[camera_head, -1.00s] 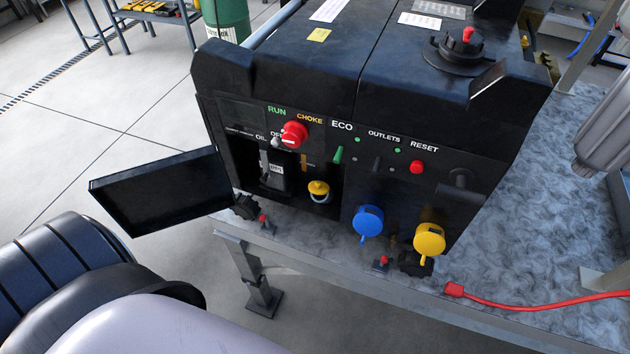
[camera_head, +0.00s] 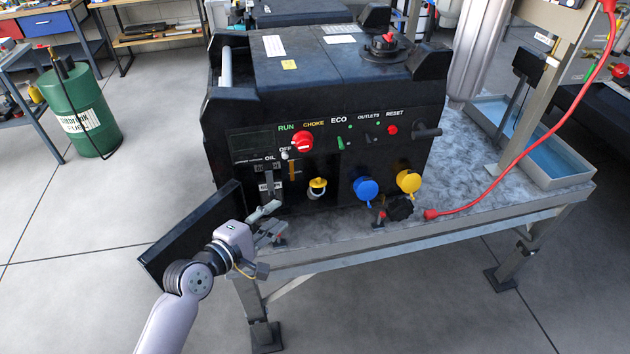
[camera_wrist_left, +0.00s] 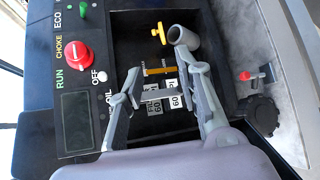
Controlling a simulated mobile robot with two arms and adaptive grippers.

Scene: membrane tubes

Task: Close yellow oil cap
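The yellow oil cap (camera_head: 318,183) is in the recess on the front of the black generator (camera_head: 300,120). In the left wrist view the cap (camera_wrist_left: 158,33) stands just beside the open end of a grey filler neck (camera_wrist_left: 184,38), apart from its mouth. The black oil door (camera_head: 190,235) hangs open to the left. My left gripper (camera_head: 272,217) is in front of the recess, lower left of the cap. In the left wrist view its fingers (camera_wrist_left: 160,72) are spread, with nothing between them. My right gripper is not in view.
Blue (camera_head: 366,188) and yellow (camera_head: 408,181) outlet covers are to the right of the recess. A red cable (camera_head: 500,190) lies on the metal table (camera_head: 480,215). A green drum (camera_head: 82,110) stands on the floor at left. The floor in front is clear.

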